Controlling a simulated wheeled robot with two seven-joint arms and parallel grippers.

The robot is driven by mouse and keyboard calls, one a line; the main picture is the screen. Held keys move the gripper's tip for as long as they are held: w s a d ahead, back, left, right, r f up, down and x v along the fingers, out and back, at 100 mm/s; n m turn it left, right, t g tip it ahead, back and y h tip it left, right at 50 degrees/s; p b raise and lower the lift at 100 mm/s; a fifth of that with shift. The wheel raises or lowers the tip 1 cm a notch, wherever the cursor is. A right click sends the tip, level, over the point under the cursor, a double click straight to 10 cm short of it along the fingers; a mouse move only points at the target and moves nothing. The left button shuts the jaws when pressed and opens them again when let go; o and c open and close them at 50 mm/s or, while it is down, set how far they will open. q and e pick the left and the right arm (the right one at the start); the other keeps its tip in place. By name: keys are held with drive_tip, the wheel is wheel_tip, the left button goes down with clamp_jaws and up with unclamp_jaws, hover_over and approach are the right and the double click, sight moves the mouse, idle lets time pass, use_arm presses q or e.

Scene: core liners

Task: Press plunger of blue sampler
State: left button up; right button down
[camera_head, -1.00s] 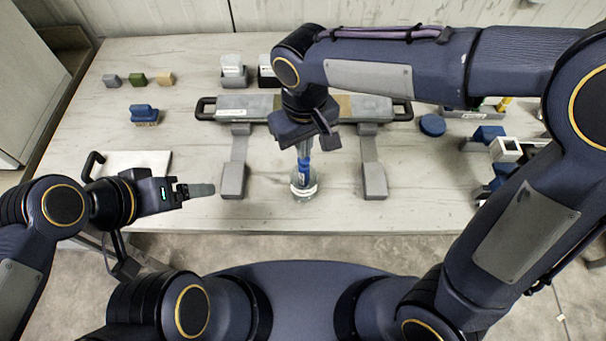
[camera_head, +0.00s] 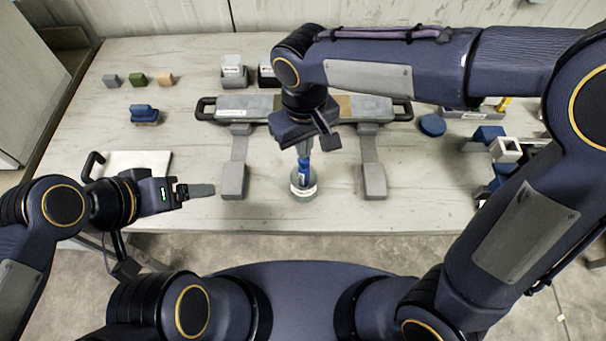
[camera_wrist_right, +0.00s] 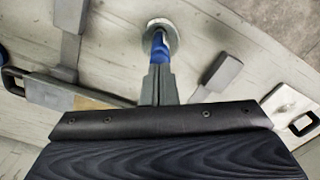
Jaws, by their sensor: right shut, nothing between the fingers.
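The blue sampler (camera_head: 304,172) stands upright at the front middle of the table, in a round grey-white base or cup (camera_head: 303,188). It also shows in the right wrist view (camera_wrist_right: 157,46), with its lower end in the round base. My right gripper (camera_head: 303,146) is shut and points down over the top of the sampler. In the right wrist view its closed fingers (camera_wrist_right: 158,84) cover the sampler's upper end, so the plunger is hidden and contact cannot be told. My left gripper (camera_head: 200,190) hovers at the left front edge of the table; whether its fingers are parted is unclear.
A long grey core liner tray with black handles (camera_head: 245,106) lies behind the sampler on two grey supports (camera_head: 374,180). A blue brush-like block (camera_head: 144,114) and small coloured blocks (camera_head: 138,79) are at left. A blue disc (camera_head: 432,125) and several blocks are at right.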

drive_tip(key=shift+f, duration=0.2)
idle(0.4)
drive_tip(key=shift+f+b, duration=0.5)
drive_tip(key=shift+s+f+b, duration=0.1)
drive_tip(key=shift+f+b, duration=0.4)
drive_tip(key=shift+f, duration=0.2)
idle(0.4)
drive_tip(key=shift+r, duration=0.1)
wheel_tip(320, 180, up, 7)
drive_tip(key=p, duration=0.6)
idle(0.4)
idle(0.4)
